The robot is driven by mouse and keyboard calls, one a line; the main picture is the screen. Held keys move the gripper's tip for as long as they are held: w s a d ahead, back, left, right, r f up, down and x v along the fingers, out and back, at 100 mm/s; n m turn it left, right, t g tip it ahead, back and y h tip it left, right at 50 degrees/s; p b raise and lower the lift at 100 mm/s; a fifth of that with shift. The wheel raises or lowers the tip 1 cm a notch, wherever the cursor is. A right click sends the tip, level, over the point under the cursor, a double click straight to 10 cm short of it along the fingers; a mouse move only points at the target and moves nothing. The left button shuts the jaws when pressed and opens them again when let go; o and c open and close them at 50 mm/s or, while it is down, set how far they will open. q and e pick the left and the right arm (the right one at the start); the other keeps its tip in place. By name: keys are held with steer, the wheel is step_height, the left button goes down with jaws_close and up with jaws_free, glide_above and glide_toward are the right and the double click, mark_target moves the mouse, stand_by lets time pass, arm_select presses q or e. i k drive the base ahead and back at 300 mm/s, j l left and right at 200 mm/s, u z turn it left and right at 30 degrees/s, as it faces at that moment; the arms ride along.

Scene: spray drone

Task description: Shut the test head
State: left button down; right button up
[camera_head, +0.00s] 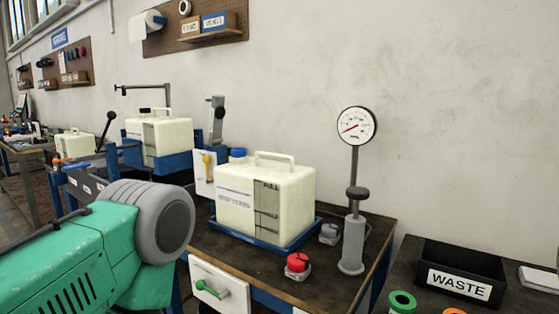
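A pale tank (258,208) with a top handle and a blue cap (237,153) sits upright in a blue tray (300,240) on the dark bench. A grey upright fixture (216,122) with a dark knob stands behind the tank's left side. A round pressure gauge (357,126) tops a thin post with a dark collar and a grey cylinder (354,246) at the bench's right. I cannot tell which of these fixtures is the test head, or whether it is open or shut. Neither gripper is in view.
A red button (298,262) is near the bench's front edge. A green lever (211,289) is on a white panel below. A black WASTE bin (462,270) stands on the right bench. Another pale tank (167,135) stands farther left. The lower left view is blocked close up.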

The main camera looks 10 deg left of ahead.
mark_target(218, 111)
steer(key=j+z, duration=0.5)
steer(key=z, duration=0.15)
steer(key=j+z, duration=0.1)
steer(key=j, duration=0.35)
steer(key=k+j, duration=0.1)
steer(key=j, duration=0.35)
steer(key=j+z, duration=0.15)
steer(key=j, duration=0.3)
steer(key=k+j+z, duration=0.1)
steer(key=j, duration=0.3)
steer(key=k+j, duration=0.1)
steer(key=j, duration=0.35)
steer(key=k+j+z, duration=0.15)
steer(key=j, duration=0.25)
steer(key=k+j, duration=0.1)
steer(key=j, duration=1.95)
steer(key=k, duration=0.05)
